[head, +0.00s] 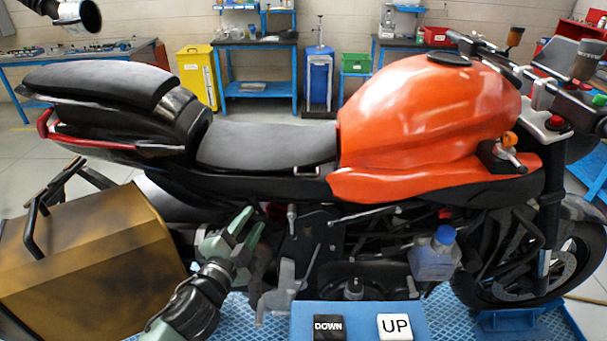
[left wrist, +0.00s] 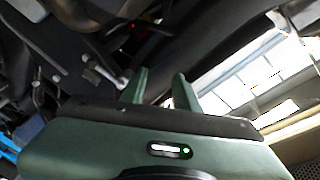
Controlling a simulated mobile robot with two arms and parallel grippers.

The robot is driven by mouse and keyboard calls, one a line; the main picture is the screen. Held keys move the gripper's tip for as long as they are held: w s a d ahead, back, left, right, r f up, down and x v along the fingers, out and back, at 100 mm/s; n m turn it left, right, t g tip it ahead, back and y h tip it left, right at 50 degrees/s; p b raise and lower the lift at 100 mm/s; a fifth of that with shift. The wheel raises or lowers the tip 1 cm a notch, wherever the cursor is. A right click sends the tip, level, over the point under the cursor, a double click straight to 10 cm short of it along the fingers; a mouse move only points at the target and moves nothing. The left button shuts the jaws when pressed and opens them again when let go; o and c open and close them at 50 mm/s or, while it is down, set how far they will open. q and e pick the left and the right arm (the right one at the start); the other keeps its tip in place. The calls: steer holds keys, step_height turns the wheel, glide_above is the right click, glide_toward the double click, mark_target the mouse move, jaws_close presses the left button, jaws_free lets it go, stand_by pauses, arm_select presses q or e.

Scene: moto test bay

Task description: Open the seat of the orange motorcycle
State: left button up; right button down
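The orange motorcycle (head: 430,115) stands side-on in the head view, its front wheel to the right. Its dark grey seat (head: 265,146) lies flat behind the orange tank, and a raised rear seat part (head: 95,85) sits to its left. The seat looks closed. My left gripper (head: 245,232), with green fingers, is below the seat beside the frame. In the left wrist view its fingertips (left wrist: 160,82) stand apart with nothing visible between them. A small silver peg (left wrist: 118,80) shows close to one finger; whether they touch is unclear. My right gripper is not in view.
A brown-gold side case (head: 90,260) is left of my left arm. A blue panel with DOWN (head: 328,327) and UP (head: 395,327) buttons is in front. A bluish bottle (head: 434,256) hangs by the engine. Blue workbenches (head: 255,75) and a yellow bin (head: 197,75) stand behind.

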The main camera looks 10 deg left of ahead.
mark_target(302, 176)
arm_select(q)
steer(key=w+d+r+m+h+p, duration=0.1)
steer(key=w+d+r+m+h, duration=0.1)
steer(key=w+d+m+h, duration=0.1)
steer(key=w+d+r+m+h+p, duration=0.1)
steer(key=w+d+r+m+h, duration=0.2)
steer(key=m, duration=0.3)
steer(key=w+d+r+m+g+h+p, duration=0.1)
steer(key=w+d+r+m+h, duration=0.2)
steer(key=m, duration=0.1)
steer(key=shift+w+d+m+h, duration=0.3)
steer(key=shift+d+m+h, duration=0.1)
steer(key=shift+f, duration=0.1)
jaws_close()
stand_by(0.8)
